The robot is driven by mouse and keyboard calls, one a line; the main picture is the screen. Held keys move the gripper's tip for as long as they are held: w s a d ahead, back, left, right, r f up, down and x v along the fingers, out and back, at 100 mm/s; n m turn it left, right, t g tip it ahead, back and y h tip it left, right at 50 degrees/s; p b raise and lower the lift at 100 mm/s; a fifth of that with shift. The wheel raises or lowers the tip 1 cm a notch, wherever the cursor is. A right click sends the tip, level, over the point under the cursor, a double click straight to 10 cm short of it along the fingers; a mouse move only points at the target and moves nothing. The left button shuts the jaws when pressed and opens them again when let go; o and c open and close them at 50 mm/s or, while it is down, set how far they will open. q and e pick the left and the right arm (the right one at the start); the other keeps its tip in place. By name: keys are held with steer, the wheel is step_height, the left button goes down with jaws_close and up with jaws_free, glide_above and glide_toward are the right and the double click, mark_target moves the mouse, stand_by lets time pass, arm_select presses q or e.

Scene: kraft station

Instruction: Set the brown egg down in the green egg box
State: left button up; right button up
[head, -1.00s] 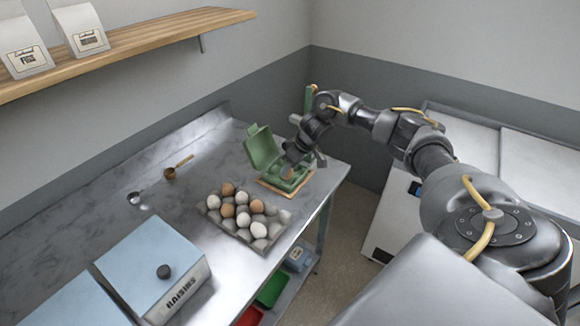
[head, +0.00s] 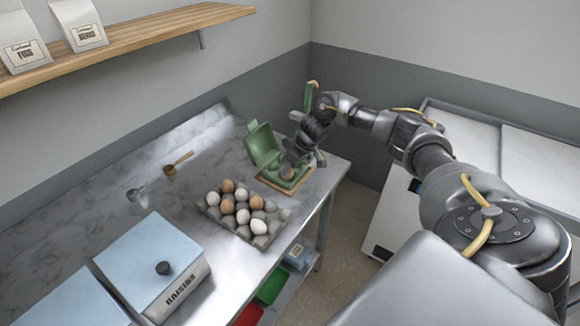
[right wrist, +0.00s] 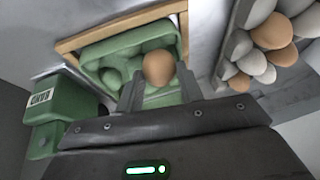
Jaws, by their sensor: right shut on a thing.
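The green egg box (head: 263,147) stands open on a wooden board at the far end of the steel table. Its lid is up at the left in the head view. In the right wrist view, its tray (right wrist: 105,58) shows empty cups. My right gripper (head: 289,166) is low over the tray. In the right wrist view, the right gripper (right wrist: 160,84) is shut on the brown egg (right wrist: 158,67), which sits between its fingertips over a cup. I cannot tell whether the egg touches the cup. My left gripper is not in view.
A grey egg tray (head: 262,240) with several brown and white eggs stands nearer than the box. The wooden board (head: 266,183) is under the box. A blue-lidded raisins bin (head: 150,262) is at the front left.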

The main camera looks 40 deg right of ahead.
steer(key=shift+f, duration=0.6)
stand_by(0.3)
steer(key=o, duration=0.7)
steer(key=shift+o, duration=0.2)
steer(key=b+v, duration=0.2)
steer(key=v, duration=0.9)
steer(key=shift+b, duration=0.3)
